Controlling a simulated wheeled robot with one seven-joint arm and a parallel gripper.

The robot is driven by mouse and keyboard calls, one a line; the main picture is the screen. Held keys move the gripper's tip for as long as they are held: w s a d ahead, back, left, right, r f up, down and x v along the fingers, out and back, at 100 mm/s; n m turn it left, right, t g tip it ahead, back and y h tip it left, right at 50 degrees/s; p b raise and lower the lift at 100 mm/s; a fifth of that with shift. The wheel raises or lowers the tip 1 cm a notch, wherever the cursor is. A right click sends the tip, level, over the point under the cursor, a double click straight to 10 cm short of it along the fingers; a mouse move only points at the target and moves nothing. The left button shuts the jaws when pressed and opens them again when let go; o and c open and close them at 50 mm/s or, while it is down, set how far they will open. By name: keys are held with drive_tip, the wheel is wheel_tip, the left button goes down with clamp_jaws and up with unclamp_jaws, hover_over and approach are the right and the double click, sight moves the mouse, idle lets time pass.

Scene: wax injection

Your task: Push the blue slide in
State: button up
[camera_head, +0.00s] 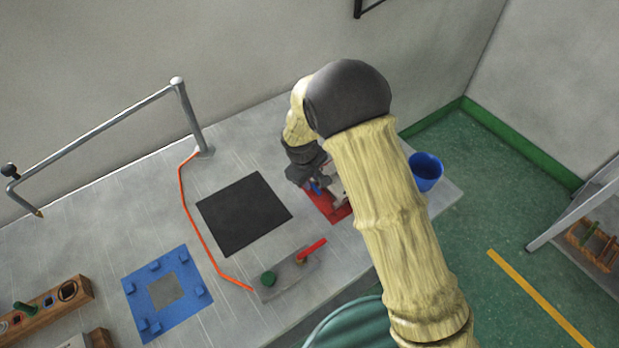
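My arm reaches over the right part of the grey workbench, and my gripper (322,186) points down at a red block or plate (326,207). A small blue piece (314,188) shows right at the fingers, above the red part. It may be the blue slide, but it is small and partly covered by my gripper. I cannot tell whether the fingers touch it or how far in it sits. My arm hides the right side of the red part. The fingers are too small and covered to tell open from shut.
A black mat (243,213) lies left of the red part. A blue fixture plate (140,290), a jointed metal stand (190,115) with orange cord, and a blue cup (426,171) are also here.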

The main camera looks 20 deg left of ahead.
drive_tip(key=shift+o, duration=0.5)
drive_tip(key=s+a+r+b, duration=0.1)
drive_tip(key=s+r+b, duration=0.1)
drive_tip(key=r, duration=1.5)
drive_tip(key=shift+s+a, duration=0.15)
drive_tip(key=shift+s, duration=0.5)
drive_tip(key=d+m, duration=0.6)
drive_tip(key=d, duration=1.3)
drive_tip(key=s+d+f+m, duration=0.1)
drive_tip(key=s+d+m, duration=0.2)
drive_tip(key=d, duration=0.5)
drive_tip(key=s+d+f+m, duration=0.1)
drive_tip(key=s+d+m, duration=0.3)
drive_tip(key=s+d, duration=0.2)
drive_tip(key=shift+d+t+y, duration=0.3)
drive_tip(key=shift+d+y, duration=0.1)
drive_tip(key=shift+d, duration=0.45)
